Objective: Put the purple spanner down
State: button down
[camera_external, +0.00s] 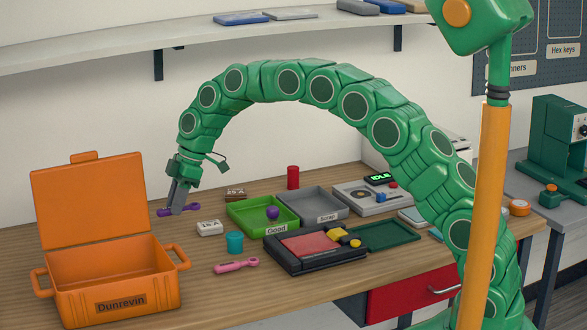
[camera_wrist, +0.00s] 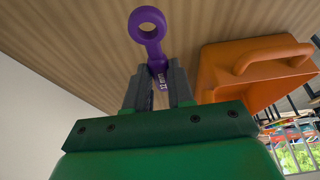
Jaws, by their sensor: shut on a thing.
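The purple spanner (camera_external: 164,211) is in the jaws of my gripper (camera_external: 177,207), over the left part of the wooden bench, just right of the open orange box. In the wrist view, my gripper (camera_wrist: 158,75) is shut on the shaft of the spanner (camera_wrist: 148,28). The ring end sticks out past the fingertips, and small white marking shows on the shaft. The far end is hidden between the fingers. Whether the spanner touches the bench (camera_external: 200,285) is hard to tell.
The orange box (camera_external: 105,275), labelled Dunrevin, stands left with its lid up. A pink spanner (camera_external: 237,266), teal cup (camera_external: 235,243), white block (camera_external: 209,228) and green Good tray (camera_external: 240,215) are to the right. Some bare wood lies between the box and these things.

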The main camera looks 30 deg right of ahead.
send_over(155, 244)
jog(key=d, duration=0.2)
jog(key=shift+a+f, duration=0.2)
jog(key=shift+f, duration=4.55)
jog(key=shift+f, duration=0.1)
jog(key=c, duration=1)
grip_release()
jog(key=v, duration=1.2)
